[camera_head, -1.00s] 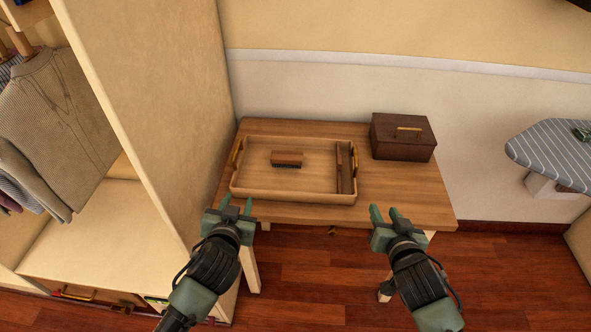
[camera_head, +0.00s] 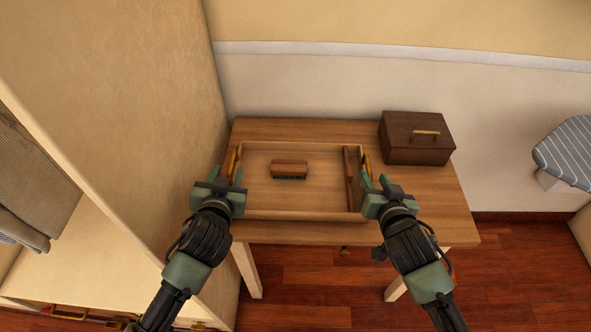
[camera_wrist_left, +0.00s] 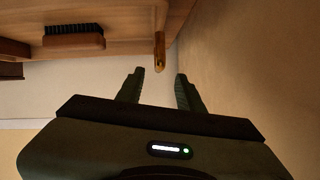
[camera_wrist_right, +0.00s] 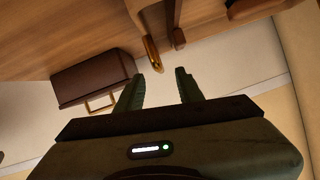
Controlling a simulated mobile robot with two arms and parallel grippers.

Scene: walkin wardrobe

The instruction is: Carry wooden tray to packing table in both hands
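The wooden tray (camera_head: 290,215) sits on a small wooden table (camera_head: 330,232). It holds a brush (camera_head: 289,170) and has a narrow compartment at its right side. Brass handles are at its left end (camera_head: 233,163) and right end (camera_head: 367,166). My left gripper (camera_head: 231,177) is open at the left handle, which also shows ahead of the fingers in the left wrist view (camera_wrist_left: 160,52). My right gripper (camera_head: 375,178) is open at the right handle, which shows near the fingertips in the right wrist view (camera_wrist_right: 152,52). Neither gripper is closed on a handle.
A dark brown box (camera_head: 417,138) with a brass handle stands on the table right of the tray. A tall wardrobe panel (camera_head: 130,110) rises close to my left arm. A striped ironing board (camera_head: 566,152) is at the far right. Red wood floor (camera_head: 310,285) lies in front.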

